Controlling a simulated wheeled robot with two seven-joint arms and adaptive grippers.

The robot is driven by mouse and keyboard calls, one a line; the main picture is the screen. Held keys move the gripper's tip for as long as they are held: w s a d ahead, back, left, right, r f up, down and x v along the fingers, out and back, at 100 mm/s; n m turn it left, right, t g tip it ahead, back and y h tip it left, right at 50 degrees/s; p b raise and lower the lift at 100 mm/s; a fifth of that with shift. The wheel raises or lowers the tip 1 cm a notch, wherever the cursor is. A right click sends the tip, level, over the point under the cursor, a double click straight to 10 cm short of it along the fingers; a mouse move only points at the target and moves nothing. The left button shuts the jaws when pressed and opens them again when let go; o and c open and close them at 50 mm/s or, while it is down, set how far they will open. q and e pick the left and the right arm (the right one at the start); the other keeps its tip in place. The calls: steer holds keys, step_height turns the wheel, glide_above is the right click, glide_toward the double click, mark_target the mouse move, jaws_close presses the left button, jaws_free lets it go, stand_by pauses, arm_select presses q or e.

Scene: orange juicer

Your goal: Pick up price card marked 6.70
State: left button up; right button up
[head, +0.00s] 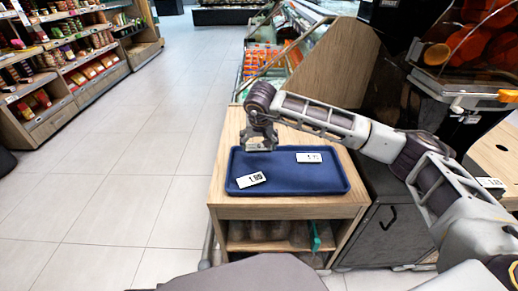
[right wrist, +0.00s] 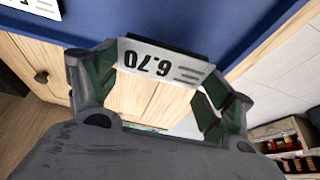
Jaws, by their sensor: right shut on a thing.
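The price card marked 6.70 (right wrist: 162,64) is white with black print and appears upside down in the right wrist view. My right gripper (head: 259,146) is shut on it, with a finger at each end of the card; the gripper also shows in the right wrist view (right wrist: 155,85). In the head view the gripper is over the back left part of the blue tray (head: 287,186), and the held card is small and hard to make out there. My left gripper is not in view.
Two other price cards lie in the tray, one at front left (head: 251,180) and one at back right (head: 309,157). The tray sits on a wooden stand (head: 230,212). A juicer machine (head: 470,60) stands at the right. Open floor lies to the left.

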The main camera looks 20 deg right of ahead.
mark_target(259, 145)
step_height(259, 145, up, 3)
steer(key=shift+r, duration=0.3)
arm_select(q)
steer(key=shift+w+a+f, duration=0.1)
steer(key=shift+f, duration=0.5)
